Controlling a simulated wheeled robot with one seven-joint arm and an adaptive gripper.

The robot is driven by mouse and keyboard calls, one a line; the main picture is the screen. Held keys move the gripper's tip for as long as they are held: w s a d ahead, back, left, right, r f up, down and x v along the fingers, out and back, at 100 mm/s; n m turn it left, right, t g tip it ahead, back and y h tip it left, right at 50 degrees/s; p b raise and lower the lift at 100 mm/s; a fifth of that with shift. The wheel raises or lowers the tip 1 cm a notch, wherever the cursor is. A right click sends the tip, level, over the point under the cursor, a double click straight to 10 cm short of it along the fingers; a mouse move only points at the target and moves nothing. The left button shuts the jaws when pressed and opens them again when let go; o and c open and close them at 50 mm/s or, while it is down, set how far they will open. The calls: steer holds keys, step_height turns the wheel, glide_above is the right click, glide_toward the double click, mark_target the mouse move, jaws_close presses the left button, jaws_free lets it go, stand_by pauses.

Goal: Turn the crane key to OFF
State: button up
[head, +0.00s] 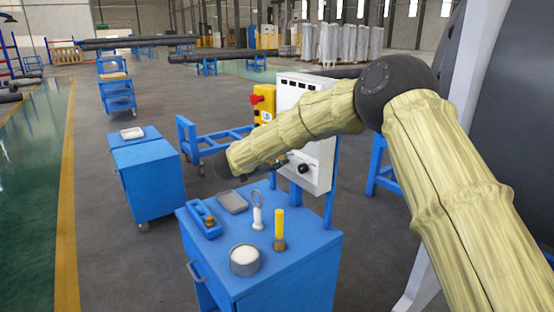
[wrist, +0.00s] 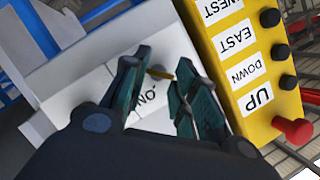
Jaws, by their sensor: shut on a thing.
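The crane key (wrist: 160,73) is a small brass-coloured piece standing out from a pale panel (wrist: 95,88) in the wrist view. My gripper (wrist: 164,66) has its two teal fingers on either side of the key and is shut on it. An ON label (wrist: 147,97) shows upside down on the panel between the fingers. An OFF label cannot be made out.
A yellow pendant (wrist: 243,58) with labelled black buttons and a red knob (wrist: 292,131) is close beside my fingers. In the head view, the white cabinet (head: 318,171) stands behind a blue cart (head: 305,250) holding tools and a tin (head: 245,268).

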steer(key=o, duration=1)
steer(key=shift+w+a, duration=0.1)
steer(key=shift+o, duration=0.2)
steer(key=v, duration=1.2)
